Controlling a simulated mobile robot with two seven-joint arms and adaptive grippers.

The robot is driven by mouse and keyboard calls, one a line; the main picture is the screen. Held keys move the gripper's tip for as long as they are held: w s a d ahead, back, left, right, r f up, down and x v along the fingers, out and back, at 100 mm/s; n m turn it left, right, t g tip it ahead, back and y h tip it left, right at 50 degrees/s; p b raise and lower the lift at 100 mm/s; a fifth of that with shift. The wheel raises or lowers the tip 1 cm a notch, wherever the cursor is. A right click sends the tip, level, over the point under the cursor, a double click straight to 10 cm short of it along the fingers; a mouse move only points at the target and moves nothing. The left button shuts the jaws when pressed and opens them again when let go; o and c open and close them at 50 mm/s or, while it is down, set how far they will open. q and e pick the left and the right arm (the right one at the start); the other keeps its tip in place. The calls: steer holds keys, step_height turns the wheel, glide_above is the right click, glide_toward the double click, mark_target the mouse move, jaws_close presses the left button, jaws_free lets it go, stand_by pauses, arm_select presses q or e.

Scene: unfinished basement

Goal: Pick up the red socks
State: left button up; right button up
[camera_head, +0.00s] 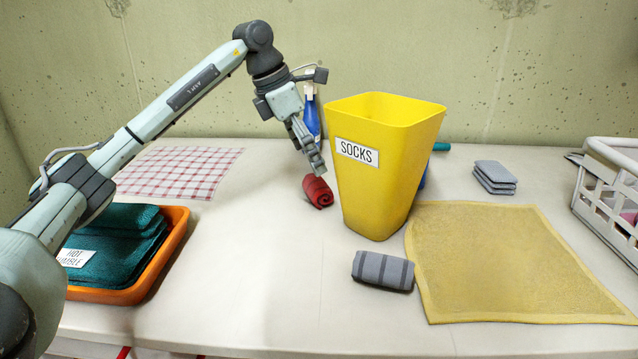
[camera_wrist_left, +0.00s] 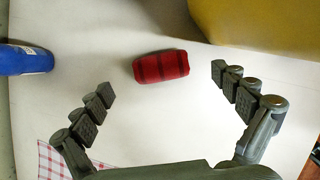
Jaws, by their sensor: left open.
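The rolled red socks (camera_head: 317,191) lie on the white table just left of a yellow bin labelled "SOCKS" (camera_head: 384,192). My left gripper (camera_head: 315,160) is above the red socks, pointing down. In the left wrist view, the red socks (camera_wrist_left: 161,67) lie ahead of the fingertips, roughly between their lines. The left gripper (camera_wrist_left: 164,82) is open and empty there, with its two fingers spread wide. The yellow bin (camera_wrist_left: 255,22) fills the upper right of that view. My right gripper does not show in either view.
A blue bottle (camera_head: 310,117) stands behind the red socks. Rolled grey striped socks (camera_head: 383,270) lie in front of the bin. A yellow cloth (camera_head: 510,265), folded grey cloths (camera_head: 494,177), white basket (camera_head: 607,205), orange tray (camera_head: 165,262) and checked cloth (camera_head: 180,170) surround them. The front middle is clear.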

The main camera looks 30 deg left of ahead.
mark_target(318, 182)
arm_select(q)
steer(key=x, duration=0.7)
steer(key=shift+s+a+f, duration=0.2)
steer(key=shift+s+a, duration=0.1)
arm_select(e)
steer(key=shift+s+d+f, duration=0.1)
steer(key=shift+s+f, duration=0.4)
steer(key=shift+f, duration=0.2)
arm_select(q)
steer(key=shift+c, duration=0.4)
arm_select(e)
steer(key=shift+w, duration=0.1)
arm_select(q)
steer(key=c, duration=1.2)
steer(key=shift+o, duration=0.2)
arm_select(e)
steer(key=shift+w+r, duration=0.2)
arm_select(q)
steer(key=shift+r, duration=0.1)
